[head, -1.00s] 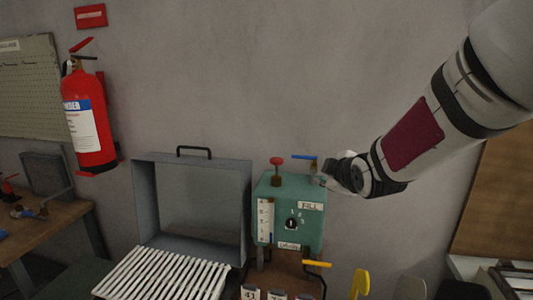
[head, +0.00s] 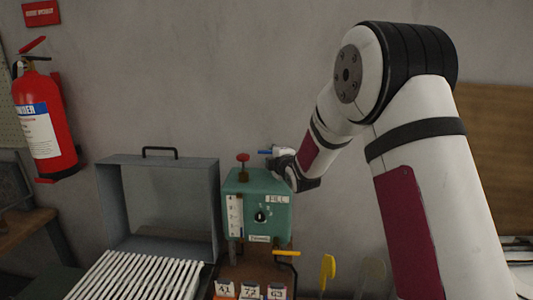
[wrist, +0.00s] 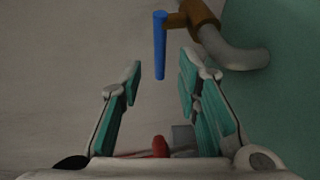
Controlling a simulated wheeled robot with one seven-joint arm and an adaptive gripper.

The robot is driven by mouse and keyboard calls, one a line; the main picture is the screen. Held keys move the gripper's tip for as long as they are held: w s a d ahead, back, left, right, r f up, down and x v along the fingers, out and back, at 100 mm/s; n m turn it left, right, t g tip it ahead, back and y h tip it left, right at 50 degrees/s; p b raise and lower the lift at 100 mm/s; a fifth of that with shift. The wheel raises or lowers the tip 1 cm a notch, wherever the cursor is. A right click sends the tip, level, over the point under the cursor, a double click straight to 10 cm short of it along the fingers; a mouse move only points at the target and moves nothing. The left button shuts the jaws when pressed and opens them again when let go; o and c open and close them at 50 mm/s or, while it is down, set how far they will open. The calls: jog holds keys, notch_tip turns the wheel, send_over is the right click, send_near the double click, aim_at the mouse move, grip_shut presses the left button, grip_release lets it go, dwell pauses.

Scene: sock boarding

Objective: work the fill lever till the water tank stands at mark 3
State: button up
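The green tank box (head: 276,232) stands at the middle of the head view, with a FILL label (head: 277,199) and a dial (head: 261,216). Its pale sight gauge (head: 235,214) is at the left of the front; its water level is too small to read. The blue lever (head: 264,151) is above the box, partly hidden by my gripper (head: 282,157). In the wrist view the blue lever (wrist: 160,50) hangs from a brass valve (wrist: 192,14). My gripper (wrist: 162,75) is open and empty there, the lever's free end between its fingertips in the picture; contact is unclear.
A red knob (head: 242,158) stands on the box top. A yellow handle (head: 286,253) is below its right side. A grey open bin (head: 110,205) and a white slatted rack (head: 135,277) lie to the left. A fire extinguisher (head: 45,125) hangs on the wall.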

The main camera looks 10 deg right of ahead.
aim_at(267, 153)
jog(key=shift+w+a+f, duration=0.1)
jog(key=shift+w+f, duration=0.15)
jog(key=shift+w, duration=0.95)
jog(key=shift+w+a+f, duration=0.1)
jog(key=shift+w+f, duration=0.1)
jog(key=shift+w, duration=1)
grip_shut()
